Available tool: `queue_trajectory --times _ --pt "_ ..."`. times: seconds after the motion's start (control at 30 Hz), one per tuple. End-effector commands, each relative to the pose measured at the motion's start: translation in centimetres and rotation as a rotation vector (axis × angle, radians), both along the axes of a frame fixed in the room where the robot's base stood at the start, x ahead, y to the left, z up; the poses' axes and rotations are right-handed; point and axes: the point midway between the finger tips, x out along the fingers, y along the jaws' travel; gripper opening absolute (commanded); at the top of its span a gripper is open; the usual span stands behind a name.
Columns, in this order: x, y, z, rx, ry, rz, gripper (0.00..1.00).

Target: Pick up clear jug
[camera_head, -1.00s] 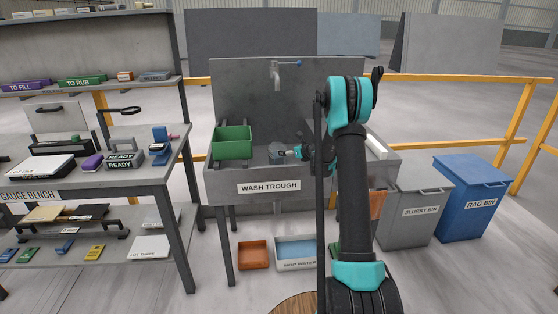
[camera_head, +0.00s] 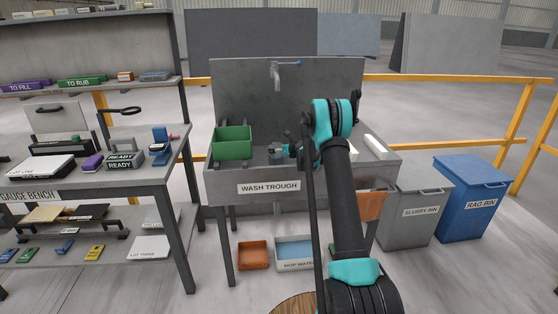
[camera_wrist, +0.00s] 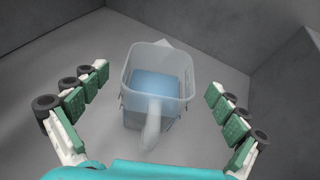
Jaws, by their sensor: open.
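The clear jug (camera_wrist: 157,85) stands upright in the grey wash trough, with pale blue in its bottom and its handle toward my palm in the wrist view. In the head view the jug (camera_head: 276,154) is small and partly hidden by my gripper (camera_head: 289,149). In the wrist view my gripper (camera_wrist: 158,100) is open, with one finger on each side of the jug and a visible gap to both. Nothing is held.
The wash trough (camera_head: 225,185) has walls close around the jug. A green bin (camera_head: 232,143) sits at its left and a tap (camera_head: 277,75) hangs above from the back panel. White bars (camera_head: 376,146) lie at the right. A gauge bench (camera_head: 150,178) stands to the left.

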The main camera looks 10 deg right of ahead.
Motion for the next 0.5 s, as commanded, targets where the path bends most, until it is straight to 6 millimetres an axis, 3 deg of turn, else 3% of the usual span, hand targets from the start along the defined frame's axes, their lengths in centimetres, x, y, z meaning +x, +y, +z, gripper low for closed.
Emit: queue_trajectory --times 0.17,0.5 --pt "-0.03 0.00 0.00 0.000 0.000 0.000 0.96" --pt "-0.06 0.00 0.01 0.000 0.000 0.000 0.54"
